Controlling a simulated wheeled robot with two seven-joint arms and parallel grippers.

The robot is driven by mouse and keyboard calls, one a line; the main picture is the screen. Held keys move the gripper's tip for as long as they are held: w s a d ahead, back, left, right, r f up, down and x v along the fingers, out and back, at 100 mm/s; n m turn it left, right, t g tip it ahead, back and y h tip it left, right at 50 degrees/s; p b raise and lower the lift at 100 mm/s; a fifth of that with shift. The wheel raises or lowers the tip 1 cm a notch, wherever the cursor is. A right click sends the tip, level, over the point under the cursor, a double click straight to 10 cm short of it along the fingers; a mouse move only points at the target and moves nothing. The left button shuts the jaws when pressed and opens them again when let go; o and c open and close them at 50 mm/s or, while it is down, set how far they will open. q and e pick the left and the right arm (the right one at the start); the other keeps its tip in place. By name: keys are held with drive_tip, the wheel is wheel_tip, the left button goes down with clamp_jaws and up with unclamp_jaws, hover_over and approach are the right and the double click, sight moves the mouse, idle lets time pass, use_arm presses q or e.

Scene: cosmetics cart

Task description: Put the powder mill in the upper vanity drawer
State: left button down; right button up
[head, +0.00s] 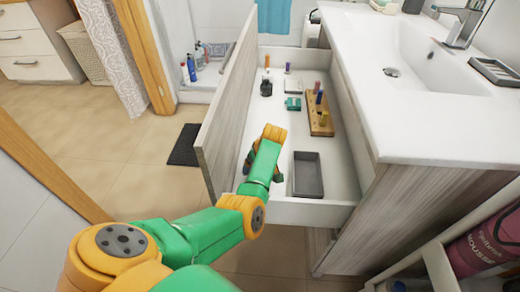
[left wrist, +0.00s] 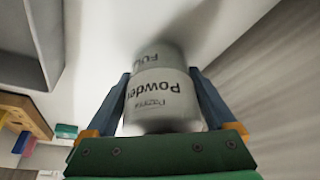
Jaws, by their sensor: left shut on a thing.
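The powder mill (left wrist: 160,95) is a pale grey cylinder with dark lettering, seen close up in the left wrist view. My left gripper (head: 263,170) is shut on it, with one blue-grey finger on each side. In the head view the gripper hides the mill. The upper vanity drawer (head: 226,112) is pulled open, and my left gripper is inside its near part, over the white floor. A shadow lies beside the mill on the drawer floor; I cannot tell whether the mill touches it. My right gripper is not in view.
A dark grey tray (head: 308,175) lies in the drawer right of the gripper. A wooden rack (head: 321,118) with several small bottles, a teal box (head: 293,103) and a dark jar (head: 266,87) stand farther back. The washbasin counter (head: 375,95) borders the drawer on the right.

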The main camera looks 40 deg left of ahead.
use_arm(q)
drive_tip(key=shift+f, duration=0.35)
drive_tip(key=shift+f, duration=0.15)
unclamp_jaws()
drive_tip(key=p+v, duration=0.4)
drive_tip(key=v, duration=0.8)
drive_tip(key=shift+r, duration=0.25)
